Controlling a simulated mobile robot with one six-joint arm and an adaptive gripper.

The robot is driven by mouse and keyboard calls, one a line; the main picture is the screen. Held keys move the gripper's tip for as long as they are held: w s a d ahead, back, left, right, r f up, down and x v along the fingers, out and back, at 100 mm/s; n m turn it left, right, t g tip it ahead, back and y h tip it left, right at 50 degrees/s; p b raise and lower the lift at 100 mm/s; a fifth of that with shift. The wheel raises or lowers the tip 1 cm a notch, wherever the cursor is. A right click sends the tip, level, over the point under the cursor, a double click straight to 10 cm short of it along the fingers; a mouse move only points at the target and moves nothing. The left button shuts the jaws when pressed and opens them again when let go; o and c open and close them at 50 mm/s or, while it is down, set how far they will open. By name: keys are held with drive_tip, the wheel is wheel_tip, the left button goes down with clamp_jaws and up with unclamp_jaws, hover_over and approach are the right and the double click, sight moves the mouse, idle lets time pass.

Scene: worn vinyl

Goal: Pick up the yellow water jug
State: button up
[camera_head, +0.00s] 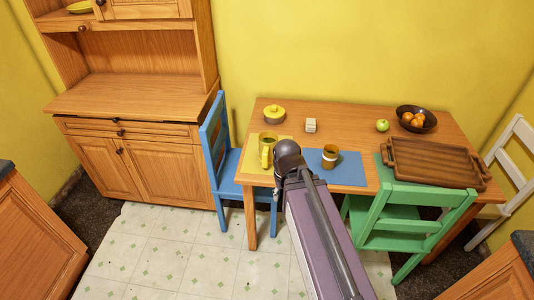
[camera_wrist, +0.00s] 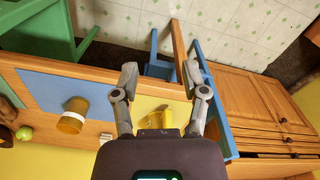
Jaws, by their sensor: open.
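The yellow water jug (camera_head: 266,141) stands on a yellow placemat (camera_head: 248,160) at the left end of the wooden table, with a yellow handle at its front. In the wrist view the jug (camera_wrist: 167,119) shows between the bases of my gripper's fingers, and my palm hides part of it. My gripper (camera_wrist: 160,73) is open, its two fingers spread and nothing held. I cannot tell how far it is above the jug. In the head view my arm ends just right of the jug and hides the gripper.
A yellow lidded pot (camera_head: 274,115), a small white block (camera_head: 310,125), a green apple (camera_head: 382,125), a fruit bowl (camera_head: 428,126) and a wooden tray (camera_head: 434,163) are also on the table. Blue (camera_head: 231,163) and green (camera_head: 400,208) chairs stand close.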

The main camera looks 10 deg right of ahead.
drive_tip(key=o, duration=0.6)
drive_tip(key=shift+w, duration=0.15)
drive_tip(key=shift+w+r, duration=0.1)
drive_tip(key=shift+w, duration=0.25)
wheel_tip(320, 180, up, 5)
drive_tip(key=n+p, duration=0.5)
drive_tip(key=n, duration=0.9)
hover_over(266, 150)
drive_tip(key=shift+w+a, duration=0.15)
drive_tip(key=shift+w, duration=0.1)
wheel_tip(266, 150, down, 9)
drive_tip(key=b, duration=0.8)
drive_tip(key=shift+r, duration=0.2)
drive_tip(key=shift+f+b, duration=0.1)
drive_tip(key=shift+b, duration=0.2)
drive_tip(key=shift+s+f+b, duration=0.15)
drive_tip(key=shift+f+b, duration=1.1)
drive_tip(key=shift+s+f+b, duration=0.15)
drive_tip(key=shift+f+b, duration=1.1)
